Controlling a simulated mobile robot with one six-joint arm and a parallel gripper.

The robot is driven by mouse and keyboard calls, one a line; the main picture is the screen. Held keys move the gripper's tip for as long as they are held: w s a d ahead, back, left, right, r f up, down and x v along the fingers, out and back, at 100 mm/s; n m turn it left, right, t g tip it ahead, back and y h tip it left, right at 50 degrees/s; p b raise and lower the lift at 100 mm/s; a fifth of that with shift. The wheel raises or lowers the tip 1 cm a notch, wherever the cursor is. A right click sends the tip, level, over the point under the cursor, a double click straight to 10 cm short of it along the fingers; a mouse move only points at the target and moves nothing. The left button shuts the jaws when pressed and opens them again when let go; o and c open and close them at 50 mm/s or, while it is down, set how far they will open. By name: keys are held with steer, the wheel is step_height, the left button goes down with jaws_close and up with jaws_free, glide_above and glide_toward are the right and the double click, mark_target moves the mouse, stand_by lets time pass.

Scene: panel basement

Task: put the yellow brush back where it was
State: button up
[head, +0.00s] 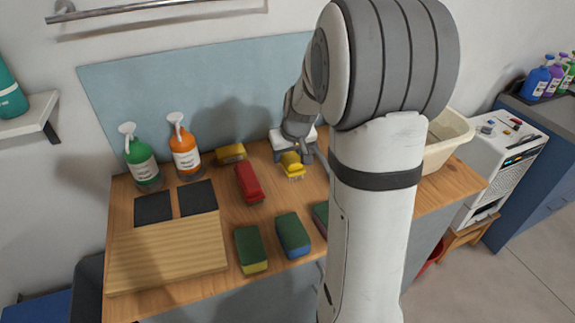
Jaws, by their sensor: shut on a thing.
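The yellow brush (292,168) is in my gripper (293,154), bristles facing down, over the back middle of the wooden counter (214,162). My gripper is shut on it. I cannot tell whether the brush touches the counter. A red brush (248,180) lies on the counter to the left of my gripper.
Green (142,165) and orange (185,155) spray bottles stand at the back left. A slatted wooden board (168,254) with two dark squares lies in front. Several sponges (293,236) lie along the front edge. My arm partly hides a cream basin (449,140).

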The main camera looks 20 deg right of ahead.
steer(key=shift+f, duration=2.1)
steer(key=shift+s, duration=0.1)
steer(key=shift+f, duration=0.25)
steer(key=o, duration=0.9)
steer(key=shift+r, duration=0.1)
